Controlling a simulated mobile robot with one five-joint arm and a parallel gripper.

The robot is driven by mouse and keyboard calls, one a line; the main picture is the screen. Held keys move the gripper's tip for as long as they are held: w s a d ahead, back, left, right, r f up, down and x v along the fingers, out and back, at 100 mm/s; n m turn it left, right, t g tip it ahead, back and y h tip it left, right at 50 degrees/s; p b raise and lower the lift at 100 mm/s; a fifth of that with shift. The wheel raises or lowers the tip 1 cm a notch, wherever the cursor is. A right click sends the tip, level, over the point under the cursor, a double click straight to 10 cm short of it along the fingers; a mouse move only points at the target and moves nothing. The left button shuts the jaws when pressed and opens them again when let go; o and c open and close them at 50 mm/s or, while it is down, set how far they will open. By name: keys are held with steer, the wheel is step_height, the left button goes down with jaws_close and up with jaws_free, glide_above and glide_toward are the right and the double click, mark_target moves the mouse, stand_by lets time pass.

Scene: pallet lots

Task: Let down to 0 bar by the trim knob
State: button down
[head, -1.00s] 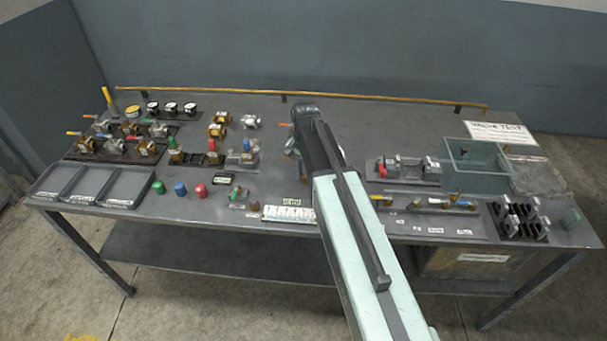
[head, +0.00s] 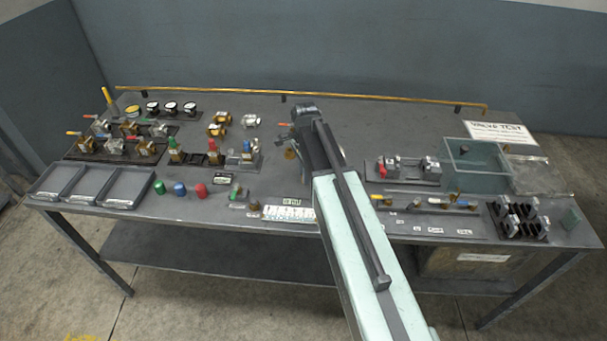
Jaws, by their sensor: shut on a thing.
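My gripper (head: 291,146) is at the end of my arm, low over the middle of the bench, largely hidden by my own wrist. It is shut on a small brass-coloured part (head: 290,154), of which only a little shows. I cannot tell whether that part is loose or fixed to something. A grey test fixture (head: 408,171) with a red knob-like piece (head: 383,164) stands to the right of my arm.
Valves on a dark rack (head: 120,140), grey trays (head: 88,184) and coloured caps (head: 180,188) are at left. A clear box (head: 476,160) and dark clamps (head: 520,219) are at right. A yellow rail (head: 380,98) runs along the back. The bench behind my wrist is mostly clear.

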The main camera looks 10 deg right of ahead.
steer(key=shift+w+m, duration=0.1)
steer(key=shift+m, duration=0.2)
steer(key=c, duration=1.3)
jaws_free()
steer(key=shift+o, duration=0.2)
steer(key=shift+r, duration=0.1)
step_height(320, 180, up, 8)
steer(key=p, duration=0.8)
steer(key=shift+f, duration=0.2)
